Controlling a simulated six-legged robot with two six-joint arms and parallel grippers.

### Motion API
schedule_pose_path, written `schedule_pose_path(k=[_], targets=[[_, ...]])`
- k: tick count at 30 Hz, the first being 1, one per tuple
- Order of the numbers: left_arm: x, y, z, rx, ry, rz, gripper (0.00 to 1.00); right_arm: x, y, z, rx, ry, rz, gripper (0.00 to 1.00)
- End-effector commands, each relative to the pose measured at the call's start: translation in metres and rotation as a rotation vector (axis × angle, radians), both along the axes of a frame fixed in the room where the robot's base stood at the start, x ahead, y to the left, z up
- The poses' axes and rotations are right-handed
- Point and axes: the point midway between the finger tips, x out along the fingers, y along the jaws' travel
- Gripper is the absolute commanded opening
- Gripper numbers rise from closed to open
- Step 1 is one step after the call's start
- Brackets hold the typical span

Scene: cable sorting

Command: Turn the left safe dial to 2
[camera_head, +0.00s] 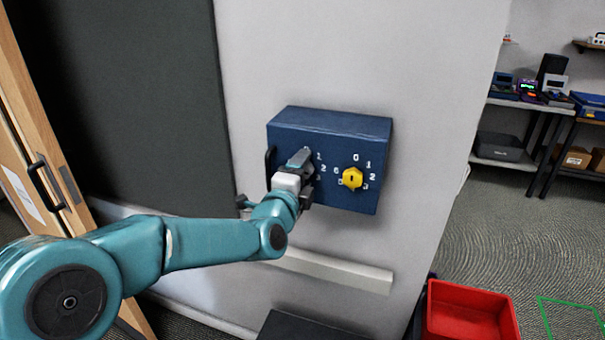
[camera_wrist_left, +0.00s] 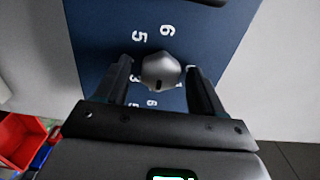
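The blue safe (camera_head: 330,120) is mounted on the light wall. In the head view my left gripper (camera_head: 304,172) is in front of its left half and hides the left dial; a 1 and a 2 show just right of it. In the left wrist view the grey left dial (camera_wrist_left: 160,72) lies between the two fingers of my left gripper (camera_wrist_left: 161,80). The fingers are apart, with a small gap on each side of the dial. White digits surround it, some partly covered. Which number the dial points to is unclear. My right gripper is in neither view.
A yellow right dial (camera_head: 352,178) with white digits is on the same safe face. A dark handle (camera_head: 270,163) is at the safe's left edge. A pale ledge (camera_head: 335,270) runs below. A red bin (camera_head: 465,312) stands on the floor at right.

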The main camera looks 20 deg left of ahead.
Motion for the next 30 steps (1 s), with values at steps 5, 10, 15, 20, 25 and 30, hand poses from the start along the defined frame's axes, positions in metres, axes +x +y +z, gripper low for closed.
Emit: schedule_pose_path(k=[5,10,15,20,25,30], targets=[[-0.003,-0.001,-0.001,0.000,0.001,-0.002,0.69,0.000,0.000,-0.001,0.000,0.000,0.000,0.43],[-0.028,0.000,-0.003,0.001,0.000,-0.003,0.69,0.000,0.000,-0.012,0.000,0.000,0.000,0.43],[-0.074,0.002,-0.003,-0.001,-0.002,-0.003,0.69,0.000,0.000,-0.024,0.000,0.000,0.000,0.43],[-0.115,0.004,-0.002,-0.002,-0.002,-0.002,0.69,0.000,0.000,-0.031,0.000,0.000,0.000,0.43],[-0.147,0.005,0.000,-0.001,-0.001,-0.001,0.69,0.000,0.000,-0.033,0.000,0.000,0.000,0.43],[-0.161,0.005,-0.001,0.000,0.000,-0.001,0.69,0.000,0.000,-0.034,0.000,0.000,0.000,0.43]])
